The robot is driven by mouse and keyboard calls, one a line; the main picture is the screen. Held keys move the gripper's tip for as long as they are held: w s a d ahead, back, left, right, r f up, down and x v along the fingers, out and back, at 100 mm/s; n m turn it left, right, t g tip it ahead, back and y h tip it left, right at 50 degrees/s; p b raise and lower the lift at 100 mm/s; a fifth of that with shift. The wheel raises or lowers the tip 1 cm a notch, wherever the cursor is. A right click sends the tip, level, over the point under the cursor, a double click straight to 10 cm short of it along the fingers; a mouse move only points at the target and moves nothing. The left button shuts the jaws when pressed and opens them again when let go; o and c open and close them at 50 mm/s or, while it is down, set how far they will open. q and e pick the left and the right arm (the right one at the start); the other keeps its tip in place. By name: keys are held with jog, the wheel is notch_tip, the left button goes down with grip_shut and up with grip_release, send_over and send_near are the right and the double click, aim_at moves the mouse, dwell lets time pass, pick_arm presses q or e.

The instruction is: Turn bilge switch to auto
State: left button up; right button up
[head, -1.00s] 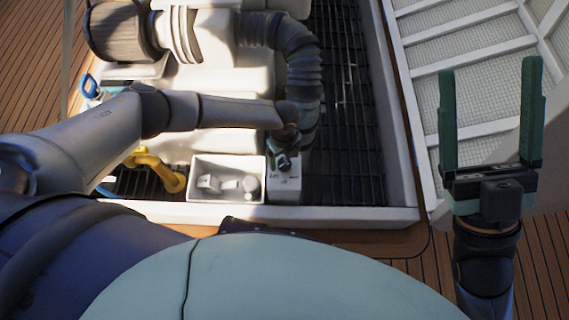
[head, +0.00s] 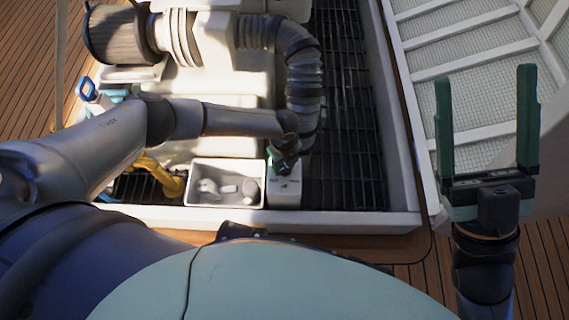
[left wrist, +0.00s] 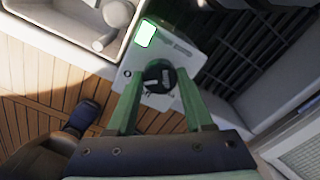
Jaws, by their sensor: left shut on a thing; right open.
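The bilge switch is a white box (head: 286,193) near the front wall of the hatch, right of a small white bin. In the left wrist view its panel (left wrist: 185,45) carries a round black knob (left wrist: 159,77) and a lit green rectangle (left wrist: 146,33). My left gripper (left wrist: 157,84) is shut on the knob, one green finger on each side; it also shows in the head view (head: 284,163), partly hidden by my arm. The panel lettering is too small to read. My right gripper (head: 487,125) is open and empty, fingers upward, at the right over the lifted hatch lid.
The white bin (head: 225,203) with loose parts stands left of the switch. A yellow pipe (head: 163,176) lies further left. A ribbed grey hose (head: 303,85) rises behind the switch. A dark grating (head: 347,110) lies to the right. The white hatch frame (head: 330,218) borders the front.

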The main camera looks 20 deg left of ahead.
pick_arm(q)
grip_shut()
jog(key=shift+n, duration=0.4)
pick_arm(e)
jog(key=shift+r, duration=0.25)
pick_arm(q)
jog(key=n+p, duration=0.2)
jog(key=n, duration=0.1)
jog(key=shift+r+n, duration=0.1)
jog(key=shift+n, duration=0.2)
jog(key=n+p, duration=0.2)
jog(key=n, duration=0.2)
jog(key=shift+s+n, duration=0.1)
jog(key=shift+n, duration=0.2)
jog(key=n+p, duration=0.1)
jog(key=n, duration=0.2)
jog(key=shift+n, duration=0.3)
jog(key=n, duration=0.2)
jog(key=shift+n+p, duration=0.85)
jog(key=shift+n, duration=1.75)
pick_arm(e)
notch_tip(320, 180, up, 7)
jog(key=shift+s+d+f, duration=0.15)
jog(key=shift+d, duration=0.25)
